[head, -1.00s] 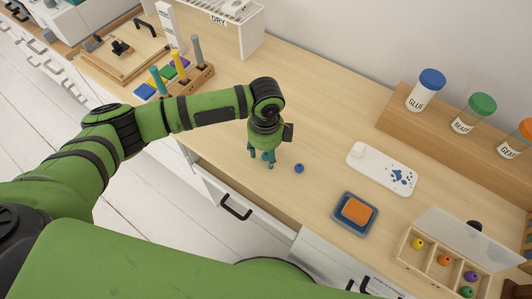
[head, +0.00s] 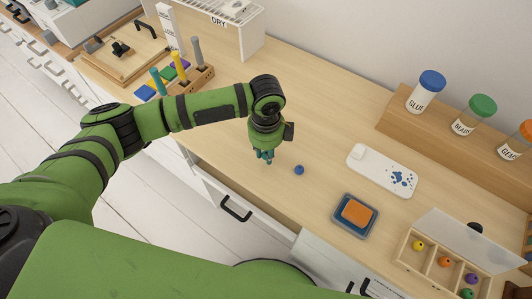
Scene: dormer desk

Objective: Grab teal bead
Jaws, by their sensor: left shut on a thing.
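My left gripper (head: 264,157) points down just above the desktop near its front edge. Its teal fingers are closed together on the teal bead, which they almost fully cover, so I cannot make out its outline. A dark blue bead (head: 299,170) lies on the desk just right of the gripper, apart from it. My right gripper is not in view.
A sorting box (head: 410,263) with a clear lid holds several coloured beads at lower right. A blue tray with an orange sponge (head: 357,211) and a white blue-spotted palette (head: 361,168) lie right of the gripper. Labelled jars (head: 425,92) stand behind. Pegs (head: 179,65) stand left.

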